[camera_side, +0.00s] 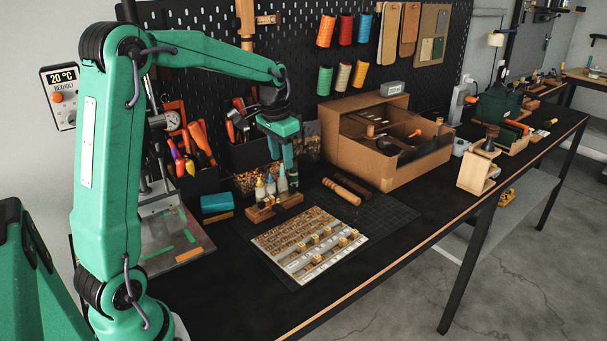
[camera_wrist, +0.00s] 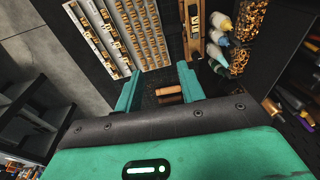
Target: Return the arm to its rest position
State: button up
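My gripper (camera_side: 291,184) hangs pointing down over the bench, behind the small bottles in the side view. In the wrist view its two green fingers (camera_wrist: 158,85) are spread apart, so it is open. A brown wooden piece (camera_wrist: 168,95) shows between and beyond the fingers; neither finger visibly touches it. It cannot be told for certain which item this is. My arm is raised and bent, reaching out over the bench.
The letter tray (camera_side: 285,249) lies on the dark mat (camera_side: 392,214). A wooden roller (camera_side: 342,191) lies nearby. Small bottles (camera_side: 271,184) stand close by the gripper. A lettered wooden holder (camera_wrist: 194,35) shows in the wrist view. The cardboard box (camera_side: 385,170) stands right.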

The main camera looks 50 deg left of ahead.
jog(key=s+d+r+t, duration=0.2)
jog(key=s+d+r, duration=0.3)
jog(key=s+d, duration=0.45)
jog(key=s+d+f+t, duration=0.1)
jog(key=s+d+t, duration=0.1)
jog(key=s+d, duration=0.5)
jog(key=s, duration=0.4)
jog(key=shift+f+h, duration=0.2)
jog(key=shift+h, duration=0.1)
